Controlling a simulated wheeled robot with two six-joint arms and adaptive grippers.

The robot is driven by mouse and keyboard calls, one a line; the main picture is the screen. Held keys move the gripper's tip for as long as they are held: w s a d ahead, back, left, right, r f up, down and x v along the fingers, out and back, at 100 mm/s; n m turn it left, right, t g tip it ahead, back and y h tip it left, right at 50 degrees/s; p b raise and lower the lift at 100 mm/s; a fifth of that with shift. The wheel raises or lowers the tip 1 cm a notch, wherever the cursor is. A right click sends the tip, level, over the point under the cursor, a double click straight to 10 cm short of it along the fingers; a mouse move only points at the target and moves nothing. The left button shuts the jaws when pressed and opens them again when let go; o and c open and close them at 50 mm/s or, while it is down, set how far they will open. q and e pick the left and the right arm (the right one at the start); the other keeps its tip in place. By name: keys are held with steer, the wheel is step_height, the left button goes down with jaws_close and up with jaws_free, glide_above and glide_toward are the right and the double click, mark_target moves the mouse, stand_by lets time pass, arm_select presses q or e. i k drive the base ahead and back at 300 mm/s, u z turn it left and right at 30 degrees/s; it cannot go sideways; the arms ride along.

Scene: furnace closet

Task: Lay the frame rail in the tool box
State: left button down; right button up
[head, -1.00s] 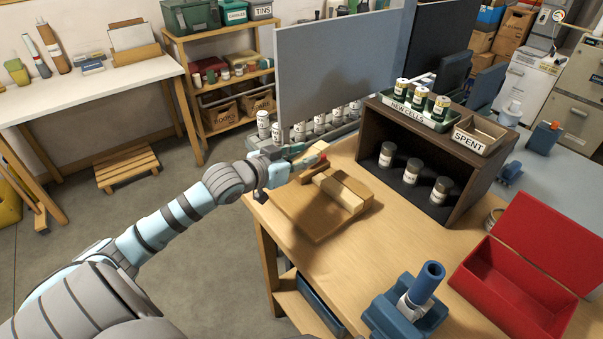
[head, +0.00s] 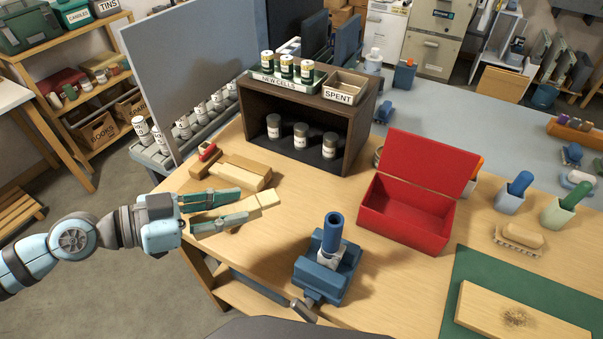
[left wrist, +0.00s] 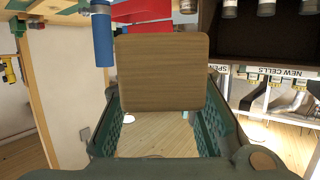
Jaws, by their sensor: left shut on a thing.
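The frame rail (head: 266,199) is a pale wooden bar. My left gripper (head: 242,206) is shut on it and holds it above the left side of the bench, with its free end pointing right. In the left wrist view the rail's broad wooden face (left wrist: 160,72) stands between the green finger pads. The tool box (head: 405,222) is a red box with its lid up, to the right of my left gripper on the bench; its visible inside looks empty. It shows partly as red at the top of the left wrist view (left wrist: 142,10). My right gripper is out of view.
A blue vice-like holder (head: 326,268) with an upright blue handle stands between my left gripper and the tool box. A wooden board with a block (head: 240,174) lies behind the gripper. A dark shelf (head: 255,110) with cans stands behind. A green mat (head: 455,285) lies front right.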

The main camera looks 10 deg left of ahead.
mark_target(405, 220)
steer(key=u, duration=1.6)
steer(key=k, duration=1.4)
steer(key=z, duration=2.3)
steer(key=i, duration=0.5)
steer(key=u, duration=0.05)
